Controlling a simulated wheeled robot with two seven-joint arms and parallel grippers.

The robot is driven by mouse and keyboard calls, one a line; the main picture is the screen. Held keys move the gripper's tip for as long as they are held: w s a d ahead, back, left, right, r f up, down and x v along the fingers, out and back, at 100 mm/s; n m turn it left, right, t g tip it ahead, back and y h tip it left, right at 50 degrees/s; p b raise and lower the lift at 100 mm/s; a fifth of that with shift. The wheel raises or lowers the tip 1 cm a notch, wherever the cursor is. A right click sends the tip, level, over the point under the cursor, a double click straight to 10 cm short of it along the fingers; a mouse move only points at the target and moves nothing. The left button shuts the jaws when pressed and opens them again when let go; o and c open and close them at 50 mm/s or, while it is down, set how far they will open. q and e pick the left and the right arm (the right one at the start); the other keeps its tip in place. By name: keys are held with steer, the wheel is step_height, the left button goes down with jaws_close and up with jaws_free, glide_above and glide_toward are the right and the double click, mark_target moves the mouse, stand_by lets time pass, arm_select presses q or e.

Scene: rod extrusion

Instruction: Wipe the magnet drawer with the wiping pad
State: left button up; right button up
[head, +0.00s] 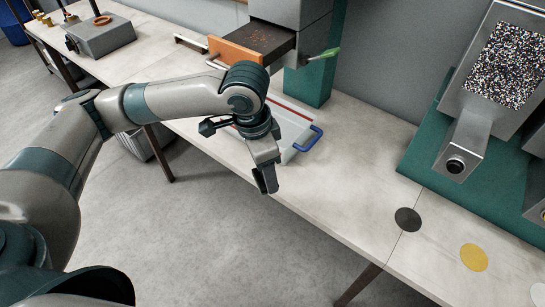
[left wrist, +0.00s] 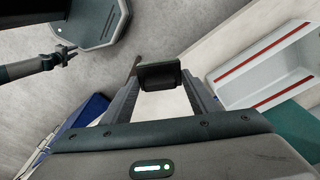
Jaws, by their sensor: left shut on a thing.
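The magnet drawer (head: 233,52) has an orange front and stands pulled out of a grey housing at the top middle of the head view. Reddish-brown bits lie on its dark inner surface. My left gripper (head: 268,180) is shut on a dark block, which looks like the wiping pad (left wrist: 160,76). It holds the pad above the table's front edge, in front of and below the drawer, apart from it. In the left wrist view, what looks like my right gripper (left wrist: 64,56) shows small at the left; its jaws are unclear.
A white tray (left wrist: 262,76) with red stripes and a blue handle (head: 308,139) lies on the table behind my left gripper. A green handle (head: 325,54) juts out right of the drawer. A grey and green machine (head: 468,140) stands at right.

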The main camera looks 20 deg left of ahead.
arm_select(q)
steer(key=n, duration=0.1)
steer(key=a+n, duration=0.1)
steer(key=n, duration=0.1)
steer(key=a+r+n, duration=0.1)
steer(key=n, duration=0.1)
steer(key=shift+s, duration=0.35)
steer(key=n, duration=0.1)
steer(key=a+n, duration=0.1)
steer(key=n, duration=0.1)
steer(key=s+n+y, duration=0.1)
steer(key=shift+a+r+n+b, duration=0.3)
steer(key=shift+a+n+b, duration=0.05)
steer(key=shift+n, duration=0.05)
steer(key=shift+w+a, duration=0.1)
steer(key=shift+a, duration=0.05)
